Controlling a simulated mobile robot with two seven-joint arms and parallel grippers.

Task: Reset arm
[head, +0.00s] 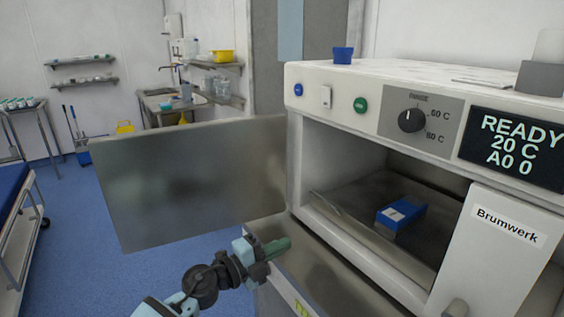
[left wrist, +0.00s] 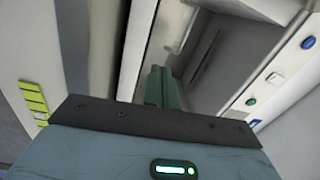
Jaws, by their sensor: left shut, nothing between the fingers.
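My left gripper (head: 277,248) is in front of the machine's open chamber, near its lower left front corner. Its green fingers are closed together and hold nothing. The fingers also show in the left wrist view (left wrist: 163,88), pointing toward the machine front. I cannot tell whether they touch the ledge below the chamber. My right gripper is not in view.
The white machine (head: 330,118) stands at the right with its metal door (head: 190,185) swung open to the left. A blue box (head: 402,213) lies inside the chamber. Blue floor (head: 90,270) is clear at the lower left.

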